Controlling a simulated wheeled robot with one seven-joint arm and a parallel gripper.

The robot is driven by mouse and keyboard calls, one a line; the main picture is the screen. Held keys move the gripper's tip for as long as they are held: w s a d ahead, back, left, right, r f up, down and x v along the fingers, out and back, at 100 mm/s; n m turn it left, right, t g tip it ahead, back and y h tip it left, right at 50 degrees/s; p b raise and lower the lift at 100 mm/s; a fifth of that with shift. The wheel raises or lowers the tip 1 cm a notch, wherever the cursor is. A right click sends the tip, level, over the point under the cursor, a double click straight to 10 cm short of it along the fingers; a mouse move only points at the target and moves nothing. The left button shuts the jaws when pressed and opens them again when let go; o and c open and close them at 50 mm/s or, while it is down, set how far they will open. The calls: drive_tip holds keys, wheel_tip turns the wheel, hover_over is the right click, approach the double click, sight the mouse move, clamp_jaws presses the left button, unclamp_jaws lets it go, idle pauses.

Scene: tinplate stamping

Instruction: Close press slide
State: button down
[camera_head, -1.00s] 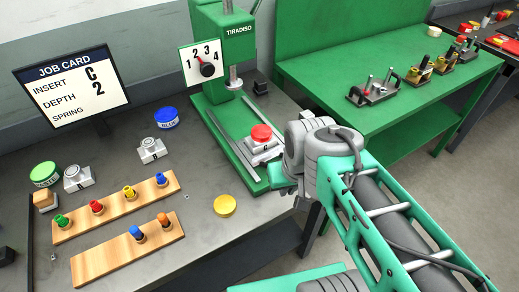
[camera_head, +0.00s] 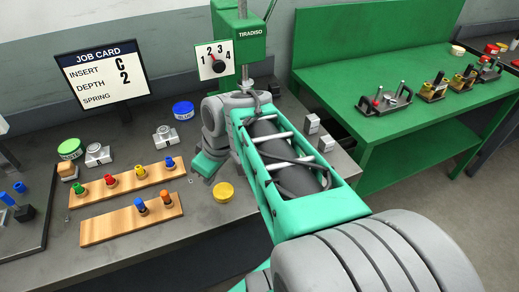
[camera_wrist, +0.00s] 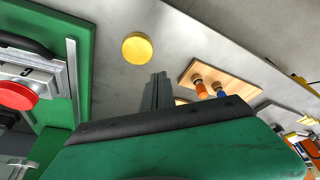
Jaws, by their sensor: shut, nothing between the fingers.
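The green TIRADISO press (camera_head: 238,45) stands at the back of the bench in the head view, with a numbered dial plate (camera_head: 214,60) on its front. My arm hides its lower part and slide there. The wrist view shows part of the green press base (camera_wrist: 85,30) at left with a metal rail. A grey block (camera_wrist: 25,75) with a red knob (camera_wrist: 17,96) sits beside that rail. My gripper (camera_wrist: 158,88) is shut and empty, to the right of the base, with a gap between it and the block. In the head view it hangs over the bench near the yellow lid (camera_head: 223,192).
Two wooden strips (camera_head: 95,233) with coloured pegs lie left of my gripper. Grey blocks, a blue lid (camera_head: 183,110) and a green lid (camera_head: 69,148) lie behind them. The job card (camera_head: 103,75) reads insert C, depth 2. A green table (camera_head: 330,75) stands right.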

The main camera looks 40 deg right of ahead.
drive_tip(key=s+d+r+n+t+y, duration=0.15)
drive_tip(key=d+n, duration=0.35)
drive_tip(key=d, duration=0.7)
drive_tip(key=s+d+r+n+t, duration=0.2)
drive_tip(key=s+d+n, duration=0.15)
drive_tip(key=d, duration=0.75)
drive_tip(key=shift+n, duration=0.35)
drive_tip(key=x, duration=1)
drive_tip(key=shift+w+r, duration=0.1)
